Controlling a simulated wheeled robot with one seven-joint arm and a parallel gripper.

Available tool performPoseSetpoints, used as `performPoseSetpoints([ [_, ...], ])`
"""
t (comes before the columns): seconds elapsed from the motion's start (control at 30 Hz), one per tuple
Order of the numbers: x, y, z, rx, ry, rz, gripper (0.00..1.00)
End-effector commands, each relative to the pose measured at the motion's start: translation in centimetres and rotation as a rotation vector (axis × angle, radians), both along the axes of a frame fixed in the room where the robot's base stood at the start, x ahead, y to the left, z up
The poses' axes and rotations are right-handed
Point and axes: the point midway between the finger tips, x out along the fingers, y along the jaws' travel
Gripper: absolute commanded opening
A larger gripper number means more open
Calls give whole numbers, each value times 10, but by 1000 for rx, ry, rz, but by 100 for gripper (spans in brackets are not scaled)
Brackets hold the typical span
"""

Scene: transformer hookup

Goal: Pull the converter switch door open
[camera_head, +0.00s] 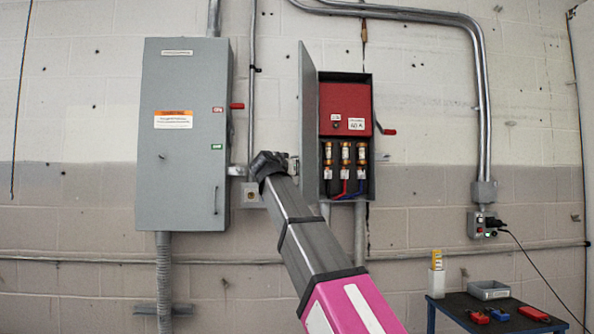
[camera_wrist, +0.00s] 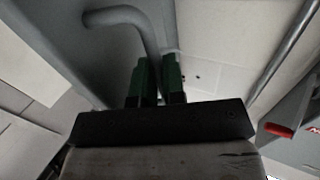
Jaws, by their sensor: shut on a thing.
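A grey switch box (camera_head: 368,205) hangs on the wall right of the centre. Its grey door (camera_head: 310,125) is swung out on the left side, showing a red panel and several fuses inside. My gripper (camera_head: 284,163) is at the outer left side of this door, dark and partly hidden by my wrist. In the wrist view, a bent grey bar handle (camera_wrist: 150,35) runs down between my green fingertips (camera_wrist: 158,80), which are shut on it. The head view does not show the grip clearly. The box labels are too small to read for certain.
A larger grey cabinet (camera_head: 170,130) with a shut door, handle and red lever (camera_head: 237,106) stands at left. Another red lever (camera_head: 388,131) juts from the open box's right. A dark table (camera_head: 460,305) with a tray and red tools is at lower right. Conduits run along the wall.

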Motion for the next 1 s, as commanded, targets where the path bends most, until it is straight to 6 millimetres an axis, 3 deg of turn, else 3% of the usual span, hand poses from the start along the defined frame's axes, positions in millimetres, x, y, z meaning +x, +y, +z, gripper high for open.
performPoseSetpoints([
  [0.57, 3, 5, -1, -4, 4, -31, 0],
  [0.6, 3, 5, -1, -3, 4, -31, 17],
  [0.63, 3, 5, -1, -3, 4, -31, 18],
  [1.0, -3, 8, -1, -1, 2, -29, 18],
])
